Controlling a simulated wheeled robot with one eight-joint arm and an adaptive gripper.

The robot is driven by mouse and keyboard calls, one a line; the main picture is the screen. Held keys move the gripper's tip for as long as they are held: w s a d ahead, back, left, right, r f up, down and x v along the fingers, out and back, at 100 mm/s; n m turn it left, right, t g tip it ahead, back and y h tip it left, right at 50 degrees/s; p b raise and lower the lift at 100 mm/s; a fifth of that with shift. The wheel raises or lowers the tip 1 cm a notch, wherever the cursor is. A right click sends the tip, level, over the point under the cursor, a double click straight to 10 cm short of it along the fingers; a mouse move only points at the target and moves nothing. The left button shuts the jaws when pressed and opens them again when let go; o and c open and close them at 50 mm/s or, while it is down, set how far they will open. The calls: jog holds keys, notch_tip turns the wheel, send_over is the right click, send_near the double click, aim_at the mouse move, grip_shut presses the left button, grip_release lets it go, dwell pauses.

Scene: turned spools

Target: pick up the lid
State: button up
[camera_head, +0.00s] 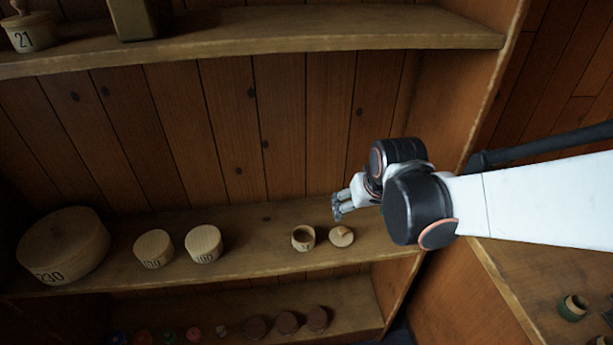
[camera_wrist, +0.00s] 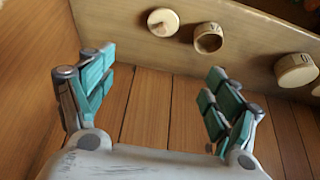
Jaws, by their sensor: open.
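The lid (camera_head: 341,236) is a small pale wooden disc with a knob, lying on the middle shelf just right of a small open wooden pot (camera_head: 303,238). In the wrist view the lid (camera_wrist: 162,22) is at the top, beside the open pot (camera_wrist: 208,38). My gripper (camera_head: 341,207) is above the shelf near the lid, apart from it. In the wrist view my gripper (camera_wrist: 158,92) has its two teal-padded fingers spread wide with nothing between them.
Two wooden round boxes (camera_head: 203,244) (camera_head: 154,249) and a large one (camera_head: 64,246) stand further left on the middle shelf (camera_head: 255,262). A side panel (camera_head: 436,140) bounds the right. Several dark round items (camera_head: 287,322) sit below.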

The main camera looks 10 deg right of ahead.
send_near(342, 230)
jog(key=shift+g, duration=0.4)
jog(key=b+x, duration=0.2)
jog(key=x, duration=0.1)
jog(key=b+x, duration=0.1)
jog(key=x, duration=0.1)
jog(key=shift+w+d+f, duration=0.1)
jog(key=shift+w+d, duration=0.15)
jog(key=shift+d, duration=0.05)
jog(key=shift+a+b+x, duration=0.15)
jog(key=shift+b+x, duration=0.5)
jog(key=shift+x, duration=0.65)
jog(key=shift+a+b+x, duration=0.1)
jog(key=shift+b+x, duration=0.5)
jog(key=shift+x, duration=0.75)
jog(key=c, duration=0.9)
